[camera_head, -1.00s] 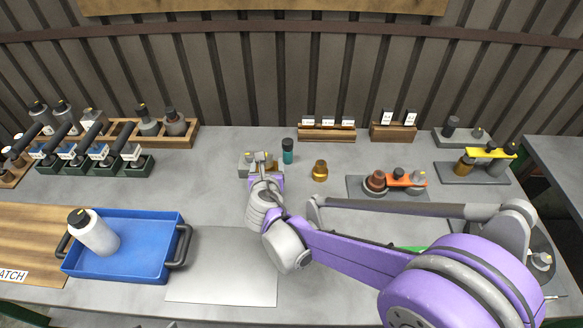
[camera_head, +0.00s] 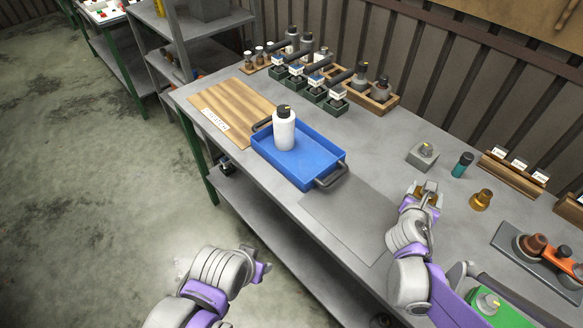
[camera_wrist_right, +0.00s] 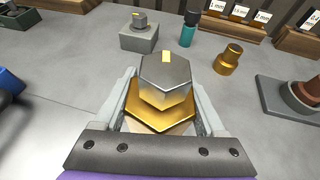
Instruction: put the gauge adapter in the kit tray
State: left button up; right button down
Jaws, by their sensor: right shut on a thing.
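The gauge adapter, a steel hex piece with a yellow mark above a wider brass hex (camera_wrist_right: 165,80), is clamped between the fingers of my right gripper (camera_head: 429,189) in the right wrist view. In the head view the gripper largely hides it, above the bench right of the grey mat. The kit tray (camera_head: 271,162) is blue with dark handles and lies on the bench, left of my right gripper. A white bottle (camera_head: 284,130) with a dark cap stands in it. My left gripper (camera_head: 262,271) is low, in front of the bench; its fingers are too unclear to judge.
A grey block (camera_head: 421,157) with a yellow-marked top stands just behind my right gripper. A teal-bodied bottle (camera_head: 462,164) and a brass fitting (camera_head: 481,200) stand to its right. A bare grey mat (camera_head: 347,218) lies between tray and gripper. A wooden board (camera_head: 232,108) lies left of the tray.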

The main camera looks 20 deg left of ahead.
aim_at(310, 164)
jog(key=k+u, duration=0.1)
jog(key=k, duration=0.65)
jog(key=j+u, duration=0.15)
jog(key=u, duration=0.95)
jog(key=i+l+u, duration=0.1)
jog(key=i, duration=0.55)
jog(key=i+l, duration=0.15)
jog(key=l, duration=0.15)
jog(key=i+l, duration=0.15)
jog(key=l, duration=0.1)
